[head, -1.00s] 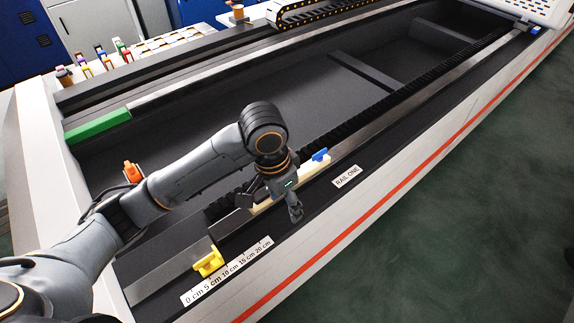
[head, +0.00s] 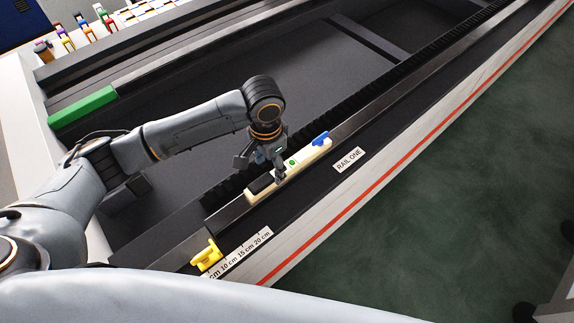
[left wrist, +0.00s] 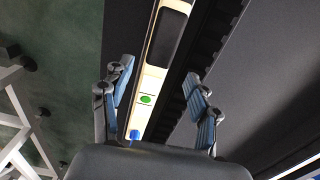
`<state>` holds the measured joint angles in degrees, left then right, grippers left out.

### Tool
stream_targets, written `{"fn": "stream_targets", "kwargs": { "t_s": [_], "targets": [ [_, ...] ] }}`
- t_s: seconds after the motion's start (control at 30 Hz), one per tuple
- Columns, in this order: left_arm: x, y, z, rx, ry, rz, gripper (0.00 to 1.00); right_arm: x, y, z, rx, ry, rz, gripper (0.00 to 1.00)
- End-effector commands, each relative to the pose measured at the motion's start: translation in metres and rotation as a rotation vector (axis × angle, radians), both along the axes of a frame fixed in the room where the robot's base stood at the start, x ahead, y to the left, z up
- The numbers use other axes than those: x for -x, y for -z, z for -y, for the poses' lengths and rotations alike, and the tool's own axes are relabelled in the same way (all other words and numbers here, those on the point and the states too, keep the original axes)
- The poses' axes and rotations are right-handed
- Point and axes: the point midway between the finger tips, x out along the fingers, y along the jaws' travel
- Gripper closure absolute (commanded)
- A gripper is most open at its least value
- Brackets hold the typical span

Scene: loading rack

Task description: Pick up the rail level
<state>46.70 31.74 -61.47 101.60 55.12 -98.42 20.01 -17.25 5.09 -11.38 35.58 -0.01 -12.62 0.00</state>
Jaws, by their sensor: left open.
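The rail level (head: 312,155) is a long cream bar with a black grip, a green vial and a blue piece at its far end. It lies along the rail in the head view. My left gripper (head: 260,168) is open above its middle, one finger toward each side, and partly covers it. In the left wrist view the level (left wrist: 153,76) runs between the two open fingers (left wrist: 158,72), with the green vial between them. I cannot tell the exact height of the fingers over the bar. My right gripper is out of view.
A yellow stop (head: 207,256) sits on the rail near the centimetre scale (head: 243,252). A RAIL ONE label (head: 349,159) lies beside the rail. A green block (head: 82,106) is on the far-left edge. The rail beyond the level looks clear.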

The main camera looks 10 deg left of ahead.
Motion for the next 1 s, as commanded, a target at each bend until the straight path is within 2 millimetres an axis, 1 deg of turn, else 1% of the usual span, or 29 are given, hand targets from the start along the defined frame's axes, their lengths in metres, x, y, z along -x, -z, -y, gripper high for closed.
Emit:
{"fn": "stream_targets", "kwargs": {
  "t_s": [0.03,0.07,0.1,0.17,0.27,0.33,0.47,0.57,0.67,0.7,0.77,0.8,0.87,1.0],
  "targets": [
    [0.003,0.005,-0.002,-0.004,0.000,-0.006,0.40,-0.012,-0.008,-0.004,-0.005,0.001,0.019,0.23],
    [0.004,0.009,-0.002,-0.004,0.000,-0.006,0.40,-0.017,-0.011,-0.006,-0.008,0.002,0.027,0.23],
    [0.005,0.015,-0.002,-0.004,0.000,-0.006,0.40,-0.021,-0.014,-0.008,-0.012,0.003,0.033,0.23],
    [0.006,0.025,-0.003,-0.004,0.000,-0.006,0.40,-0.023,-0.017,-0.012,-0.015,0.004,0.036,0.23],
    [0.005,0.038,-0.002,-0.002,-0.001,-0.002,0.40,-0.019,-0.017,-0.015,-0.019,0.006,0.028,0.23],
    [0.005,0.043,-0.002,-0.001,0.001,-0.002,0.40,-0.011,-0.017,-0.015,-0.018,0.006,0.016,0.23],
    [0.005,0.045,-0.002,-0.001,0.001,0.000,0.40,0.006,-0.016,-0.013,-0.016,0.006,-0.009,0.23],
    [0.005,0.045,-0.002,-0.001,0.001,0.000,0.40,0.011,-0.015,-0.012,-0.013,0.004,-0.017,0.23],
    [0.005,0.045,-0.002,-0.001,0.001,0.000,0.58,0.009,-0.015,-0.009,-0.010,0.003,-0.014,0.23],
    [0.005,0.045,-0.002,-0.001,0.001,0.000,0.66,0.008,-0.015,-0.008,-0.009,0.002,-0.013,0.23],
    [0.005,0.045,-0.002,-0.001,0.001,0.000,0.78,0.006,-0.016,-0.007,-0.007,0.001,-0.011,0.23],
    [0.005,0.045,-0.002,-0.001,0.001,0.000,0.86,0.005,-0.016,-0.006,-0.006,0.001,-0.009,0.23],
    [0.005,0.045,-0.002,-0.001,0.001,0.000,0.99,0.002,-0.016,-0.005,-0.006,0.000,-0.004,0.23],
    [0.004,0.044,-0.002,0.000,0.001,0.001,1.00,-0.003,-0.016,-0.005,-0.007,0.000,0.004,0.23]
  ]
}}
